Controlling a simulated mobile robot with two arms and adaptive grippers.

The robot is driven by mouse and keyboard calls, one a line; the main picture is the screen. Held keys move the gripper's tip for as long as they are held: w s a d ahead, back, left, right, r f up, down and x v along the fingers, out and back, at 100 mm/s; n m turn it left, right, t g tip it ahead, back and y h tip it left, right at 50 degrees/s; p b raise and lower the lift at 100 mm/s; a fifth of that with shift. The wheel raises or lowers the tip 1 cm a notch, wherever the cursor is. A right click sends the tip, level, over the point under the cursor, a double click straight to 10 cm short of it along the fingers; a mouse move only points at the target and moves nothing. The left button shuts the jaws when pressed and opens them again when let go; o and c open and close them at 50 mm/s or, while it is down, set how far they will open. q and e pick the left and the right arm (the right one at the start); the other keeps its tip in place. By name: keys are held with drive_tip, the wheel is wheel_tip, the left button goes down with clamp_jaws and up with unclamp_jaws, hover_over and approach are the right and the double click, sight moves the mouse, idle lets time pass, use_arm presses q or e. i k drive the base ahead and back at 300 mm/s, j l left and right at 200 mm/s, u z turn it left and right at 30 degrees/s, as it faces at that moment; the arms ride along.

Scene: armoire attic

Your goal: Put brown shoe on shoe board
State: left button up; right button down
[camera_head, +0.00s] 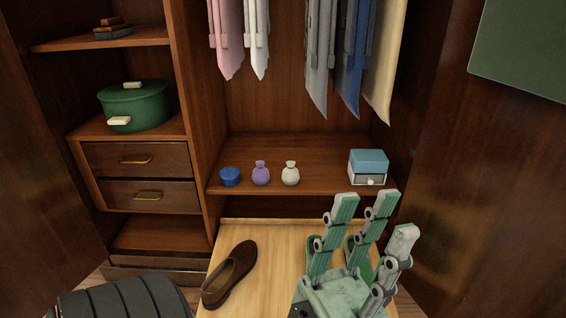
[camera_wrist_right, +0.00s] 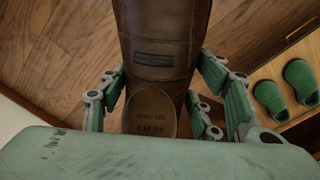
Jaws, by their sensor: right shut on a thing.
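A brown shoe (camera_head: 230,274) lies on the left part of the pale wooden shoe board (camera_head: 278,262) in the head view. My left gripper (camera_head: 362,215) stands over the board's right part, fingers spread upward, open and with nothing seen between them. In the right wrist view my right gripper (camera_wrist_right: 160,82) is shut on another brown shoe (camera_wrist_right: 166,35), fingers on both its sides, with the heel and insole near the palm. The wood floor shows behind that shoe. The right gripper is not seen in the head view.
Green shoes (camera_wrist_right: 268,98) sit on the board at the right of the wrist view. Above the board, a shelf holds a blue jar (camera_head: 229,176), a purple bottle (camera_head: 261,174), a white bottle (camera_head: 290,174) and a blue-topped box (camera_head: 368,165). Clothes (camera_head: 320,60) hang above.

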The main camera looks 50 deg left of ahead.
sight(276, 275)
drive_tip(key=u, duration=1.35)
drive_tip(key=i+j, duration=0.1)
drive_tip(key=j, duration=0.25)
drive_tip(key=i+j, duration=0.15)
drive_tip(key=j, duration=0.2)
drive_tip(key=i+j, duration=0.1)
drive_tip(key=j, duration=0.25)
drive_tip(key=i+j, duration=0.15)
drive_tip(key=j, duration=0.2)
drive_tip(key=i+j, duration=0.1)
drive_tip(key=j, duration=0.25)
